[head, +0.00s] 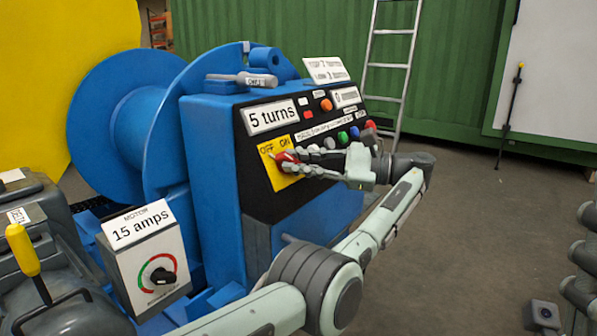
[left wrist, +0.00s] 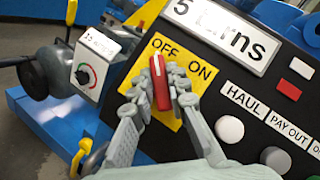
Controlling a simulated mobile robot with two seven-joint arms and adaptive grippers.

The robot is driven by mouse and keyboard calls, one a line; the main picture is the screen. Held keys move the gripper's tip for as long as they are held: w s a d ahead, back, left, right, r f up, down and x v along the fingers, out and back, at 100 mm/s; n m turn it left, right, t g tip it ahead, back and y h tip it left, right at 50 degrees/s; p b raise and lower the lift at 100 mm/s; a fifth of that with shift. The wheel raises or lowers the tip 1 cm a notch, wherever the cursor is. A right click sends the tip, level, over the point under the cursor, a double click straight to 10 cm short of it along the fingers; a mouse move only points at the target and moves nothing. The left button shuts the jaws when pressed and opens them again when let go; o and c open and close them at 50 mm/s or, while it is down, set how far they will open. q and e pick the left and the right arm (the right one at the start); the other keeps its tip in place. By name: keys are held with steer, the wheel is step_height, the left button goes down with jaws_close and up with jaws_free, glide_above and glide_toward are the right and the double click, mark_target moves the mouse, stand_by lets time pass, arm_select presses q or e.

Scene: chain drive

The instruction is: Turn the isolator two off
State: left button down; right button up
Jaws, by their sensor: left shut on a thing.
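The red isolator handle (head: 287,156) sits on a yellow OFF/ON plate (head: 268,149) on the sloping black face of the blue machine. My left gripper (head: 288,162) reaches it from the right and is shut on it. In the left wrist view the red handle (left wrist: 159,82) stands between the two grey fingers of the left gripper (left wrist: 160,97). Its upper end points toward the OFF word, and ON lies to its right. No number for the isolator is readable.
Coloured buttons (head: 342,137) sit close to my left gripper on the same panel. A "5 turns" display (head: 271,117) is above the plate. A motor box (head: 152,260) reading 15 amps stands at lower left.

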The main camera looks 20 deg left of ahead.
arm_select(q)
steer(key=shift+f, duration=0.1)
stand_by(0.4)
steer(key=c, duration=1.5)
jaws_free()
step_height(320, 180, up, 10)
steer(key=shift+r, duration=0.1)
